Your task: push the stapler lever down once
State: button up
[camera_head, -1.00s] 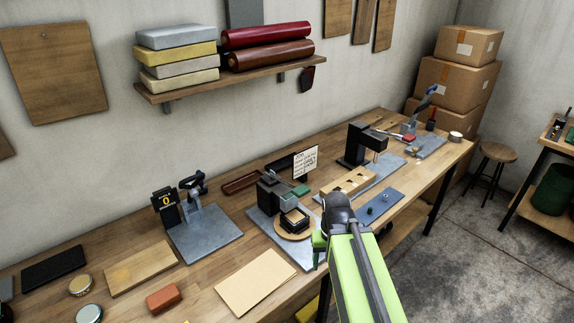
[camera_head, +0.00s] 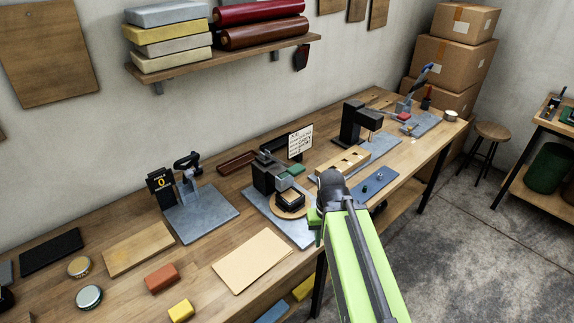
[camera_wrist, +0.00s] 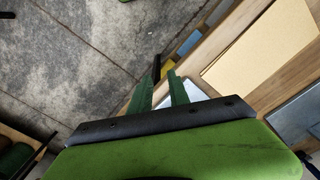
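Two lever devices show in the head view, and I cannot tell for certain which is the stapler. One is a small press with a dark lever (camera_head: 187,160), raised above a grey plate (camera_head: 208,222) beside a black counter (camera_head: 160,188) reading 0. My gripper (camera_head: 315,222) is at the bench's front edge, right of the counter press and well short of the blue handle. In the wrist view its two green fingers (camera_wrist: 161,80) stand apart with nothing between them.
The wooden bench (camera_head: 120,300) runs along the wall. A dark machine with a round wooden base (camera_head: 290,212) stands just left of my gripper, and a black press (camera_head: 357,122) beyond. A tan sheet (camera_head: 251,260) lies near the front edge. Open concrete floor (camera_head: 450,260) is to the right.

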aim_at(295, 170)
jog(key=u, duration=0.7)
jog(key=k, duration=0.15)
jog(key=u, duration=3)
jog(key=k, duration=1.55)
jog(key=z, duration=1)
jog(key=i, duration=0.9)
jog(key=u, duration=0.15)
